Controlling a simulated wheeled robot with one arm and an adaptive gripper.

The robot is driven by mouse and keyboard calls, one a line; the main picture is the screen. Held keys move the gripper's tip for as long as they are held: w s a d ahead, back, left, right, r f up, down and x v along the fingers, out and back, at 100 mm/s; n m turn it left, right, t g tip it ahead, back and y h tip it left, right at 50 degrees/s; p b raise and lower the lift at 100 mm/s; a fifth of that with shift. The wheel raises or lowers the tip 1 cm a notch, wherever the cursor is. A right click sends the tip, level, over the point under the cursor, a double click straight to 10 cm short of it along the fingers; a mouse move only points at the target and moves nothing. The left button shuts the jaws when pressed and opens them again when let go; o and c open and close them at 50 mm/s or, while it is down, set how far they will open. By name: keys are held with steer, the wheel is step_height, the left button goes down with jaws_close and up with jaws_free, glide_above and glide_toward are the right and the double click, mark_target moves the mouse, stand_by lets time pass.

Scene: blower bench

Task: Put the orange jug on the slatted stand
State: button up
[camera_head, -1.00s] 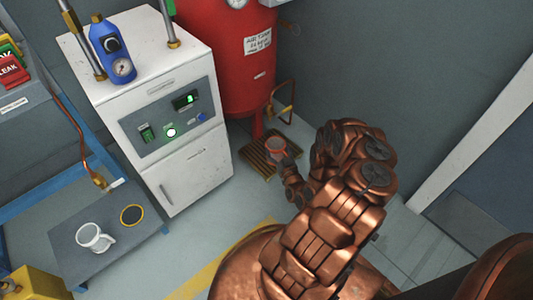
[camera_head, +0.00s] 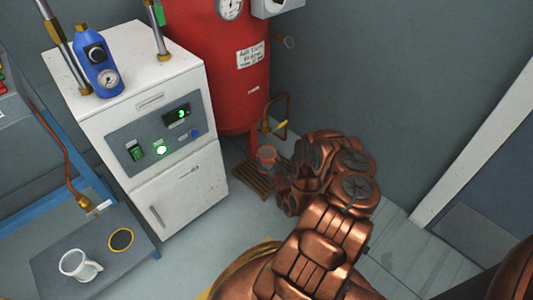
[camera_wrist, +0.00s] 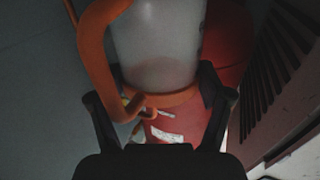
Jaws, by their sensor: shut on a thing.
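The orange jug (camera_head: 266,156) is small in the head view, beside the foot of the red tank. In the wrist view the jug (camera_wrist: 155,45) shows a pale grey body, an orange band and a thick orange handle on the left. My gripper (camera_wrist: 160,108) is shut on the jug, a dark finger on either side. In the head view my copper arm hides the gripper. The slatted stand (camera_head: 250,182) lies low on the floor; its right part is hidden by my arm. The jug appears over its far edge; I cannot tell whether they touch.
The red tank (camera_head: 225,75) and a copper pipe (camera_head: 286,118) rise behind the stand. A white cabinet (camera_head: 165,100) stands to its left. A low grey table with a white mug (camera_head: 80,265) is at lower left. Dark slots (camera_wrist: 280,70) show at right in the wrist view.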

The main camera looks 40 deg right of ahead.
mark_target(269, 157)
steer(key=w+d, duration=0.1)
steer(key=w, duration=0.1)
steer(key=w+d+b, duration=0.1)
steer(key=w+d, duration=0.1)
steer(key=w+d+b, duration=0.1)
steer(key=w+d, duration=0.1)
steer(key=shift+f, duration=0.4)
steer(key=shift+f+b, duration=1.4)
steer(key=shift+f, duration=0.35)
steer(key=shift+f, duration=0.1)
steer(key=shift+f+b, duration=0.3)
steer(key=shift+f, duration=0.15)
steer(key=o, duration=1.2)
steer(key=shift+f, duration=0.15)
steer(key=shift+c, duration=0.2)
